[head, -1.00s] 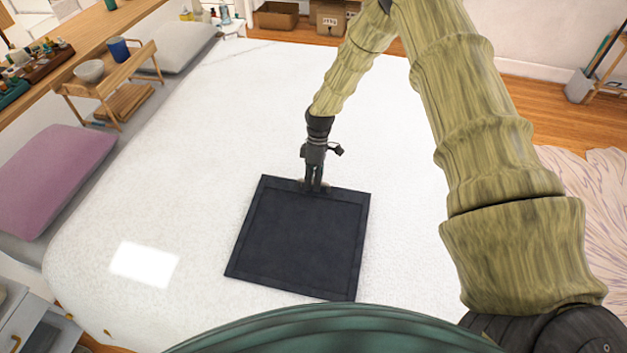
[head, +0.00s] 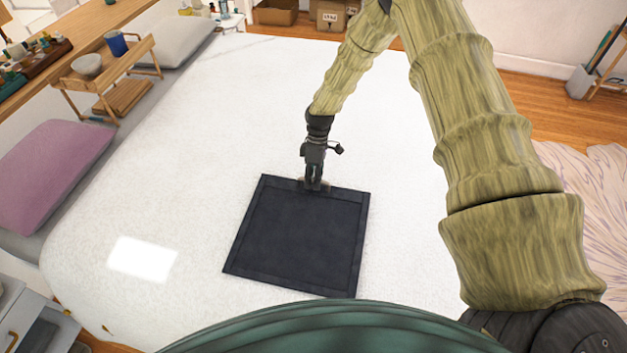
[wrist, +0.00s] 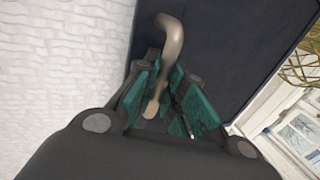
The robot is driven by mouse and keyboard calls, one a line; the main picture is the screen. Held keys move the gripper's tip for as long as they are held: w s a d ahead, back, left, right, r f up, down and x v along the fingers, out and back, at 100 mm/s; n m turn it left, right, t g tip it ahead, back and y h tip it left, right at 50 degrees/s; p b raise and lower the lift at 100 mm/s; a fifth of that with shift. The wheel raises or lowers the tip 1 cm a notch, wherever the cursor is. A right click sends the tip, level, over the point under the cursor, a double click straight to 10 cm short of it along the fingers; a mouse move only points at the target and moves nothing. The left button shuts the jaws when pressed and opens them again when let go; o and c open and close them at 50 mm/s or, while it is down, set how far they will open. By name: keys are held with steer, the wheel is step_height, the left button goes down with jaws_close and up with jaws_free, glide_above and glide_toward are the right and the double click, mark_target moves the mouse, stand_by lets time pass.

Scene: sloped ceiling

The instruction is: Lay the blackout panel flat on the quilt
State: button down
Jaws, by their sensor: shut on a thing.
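The blackout panel (head: 297,240) is a dark navy square with a raised border. In the head view it appears over the white quilt (head: 405,255), seen nearly face-on. My gripper (head: 313,187) is at its far edge. In the wrist view, my gripper's green fingers (wrist: 168,100) are closed around a tan, curved handle (wrist: 172,45) at the panel's edge. The dark panel (wrist: 225,45) extends beyond the fingers, with the quilt (wrist: 65,75) to the left. I cannot tell whether the panel's underside touches the quilt all over.
A purple pillow (head: 50,175) and a wooden tray table (head: 105,75) with a bowl and a blue mug are at the left. A grey pillow (head: 180,45) lies at the far left. The quilt around the panel is clear. Cardboard boxes (head: 330,17) stand beyond the bed.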

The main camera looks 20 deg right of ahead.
steer(key=shift+f+b, duration=0.3)
steer(key=shift+f, duration=0.05)
stand_by(0.4)
steer(key=c, duration=1.4)
jaws_free()
steer(key=shift+c, duration=0.2)
steer(key=v, duration=1.2)
